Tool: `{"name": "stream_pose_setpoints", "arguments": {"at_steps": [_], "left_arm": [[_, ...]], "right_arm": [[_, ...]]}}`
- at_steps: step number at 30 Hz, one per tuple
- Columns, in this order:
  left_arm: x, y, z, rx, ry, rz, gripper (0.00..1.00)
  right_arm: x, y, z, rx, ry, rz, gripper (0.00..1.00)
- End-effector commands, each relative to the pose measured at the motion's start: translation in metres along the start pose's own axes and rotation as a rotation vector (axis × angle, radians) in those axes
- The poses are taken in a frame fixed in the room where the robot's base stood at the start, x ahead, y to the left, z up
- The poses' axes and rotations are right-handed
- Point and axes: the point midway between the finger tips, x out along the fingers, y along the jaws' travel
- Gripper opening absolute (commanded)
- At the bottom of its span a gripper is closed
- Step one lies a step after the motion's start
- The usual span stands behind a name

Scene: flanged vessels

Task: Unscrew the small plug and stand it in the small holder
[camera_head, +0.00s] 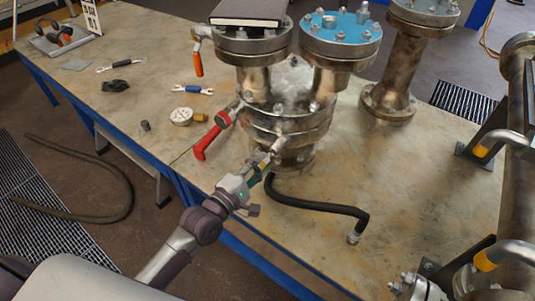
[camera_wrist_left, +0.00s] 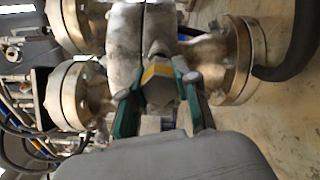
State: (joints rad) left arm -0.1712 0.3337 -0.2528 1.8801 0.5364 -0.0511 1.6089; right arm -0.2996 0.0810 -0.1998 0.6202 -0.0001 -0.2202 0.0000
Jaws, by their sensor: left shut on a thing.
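My left gripper (camera_head: 264,165) reaches in from the lower left to the side of the flanged vessel (camera_head: 285,120). Its green-edged fingers are shut on a small grey hex-shaped plug with a yellow band. The plug (camera_wrist_left: 158,88) shows between the fingers in the left wrist view (camera_wrist_left: 160,105), in line with the vessel body behind it. I cannot tell how far it is screwed in. My right gripper is not in view.
A red-handled valve (camera_head: 207,142) sticks out left of my gripper. A black hose (camera_head: 320,207) lies to the right on the table (camera_head: 420,175). A gauge (camera_head: 182,116), wrenches and a black book (camera_head: 247,10) on the vessel are also there. The table's left part has free room.

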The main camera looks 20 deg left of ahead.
Motion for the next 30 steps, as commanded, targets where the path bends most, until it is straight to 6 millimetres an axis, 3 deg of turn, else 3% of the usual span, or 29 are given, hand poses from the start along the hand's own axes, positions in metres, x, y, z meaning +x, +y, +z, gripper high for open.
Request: {"name": "stream_pose_setpoints", "arguments": {"at_steps": [11,24,30], "left_arm": [[-0.003,0.001,0.000,0.001,0.000,0.002,0.00],[-0.039,0.001,0.000,0.000,0.000,-0.001,0.00],[-0.043,0.001,0.000,0.001,0.000,0.002,0.00]], "right_arm": [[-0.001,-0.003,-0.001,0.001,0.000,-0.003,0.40],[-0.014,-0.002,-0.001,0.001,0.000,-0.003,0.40],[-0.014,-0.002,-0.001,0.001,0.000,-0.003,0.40]]}}
